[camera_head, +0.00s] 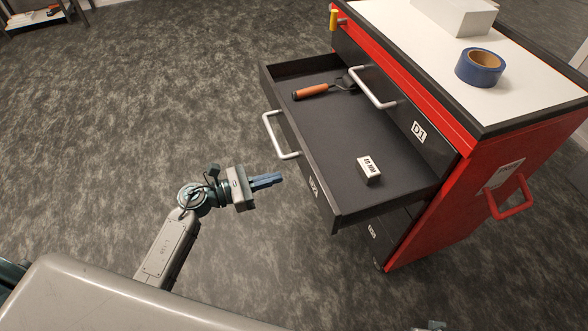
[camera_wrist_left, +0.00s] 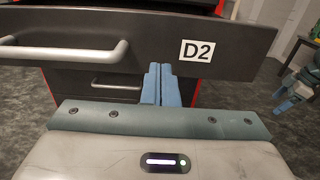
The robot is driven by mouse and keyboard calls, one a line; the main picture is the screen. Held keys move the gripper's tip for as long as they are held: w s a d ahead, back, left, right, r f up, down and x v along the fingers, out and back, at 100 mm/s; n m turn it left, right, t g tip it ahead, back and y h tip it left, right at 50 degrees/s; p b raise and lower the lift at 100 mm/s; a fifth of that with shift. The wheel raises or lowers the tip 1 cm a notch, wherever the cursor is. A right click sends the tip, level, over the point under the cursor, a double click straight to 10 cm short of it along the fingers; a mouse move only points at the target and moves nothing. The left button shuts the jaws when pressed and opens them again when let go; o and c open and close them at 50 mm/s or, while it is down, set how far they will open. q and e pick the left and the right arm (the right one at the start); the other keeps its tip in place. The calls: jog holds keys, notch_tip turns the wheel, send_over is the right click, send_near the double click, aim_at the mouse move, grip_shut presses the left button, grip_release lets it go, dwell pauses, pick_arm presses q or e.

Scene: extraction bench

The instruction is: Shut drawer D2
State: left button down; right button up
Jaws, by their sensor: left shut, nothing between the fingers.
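Drawer D2 (camera_head: 335,205) is pulled far out of the red cabinet, below drawer D1 (camera_head: 420,132). Its dark front carries a pale bar handle (camera_head: 279,137) and the D2 label, which reads clearly in the left wrist view (camera_wrist_left: 197,51). My left gripper (camera_head: 270,181) is shut and empty, its blue fingers pointing at the drawer front. In the left wrist view the fingertips (camera_wrist_left: 160,68) overlap the lower part of the front, between handle and label; I cannot tell if they touch. My right gripper (camera_wrist_left: 287,98) shows at the right edge there, its jaws unclear.
An orange-handled tool (camera_head: 310,91) and a small white box (camera_head: 368,170) lie in the drawer. Blue tape (camera_head: 480,67) and a white block (camera_head: 456,15) are on the cabinet top. A red side handle (camera_head: 511,199) sticks out.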

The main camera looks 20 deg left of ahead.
aim_at(305, 169)
pick_arm(q)
jog(key=p+x, duration=0.1)
jog(key=x, duration=0.4)
jog(key=shift+w+d+r, duration=0.1)
jog(key=shift+w+d, duration=0.25)
jog(key=shift+d, duration=0.15)
pick_arm(e)
jog(key=f, duration=0.2)
jog(key=s+f, duration=0.1)
jog(key=f, duration=0.2)
jog(key=shift+d, duration=0.2)
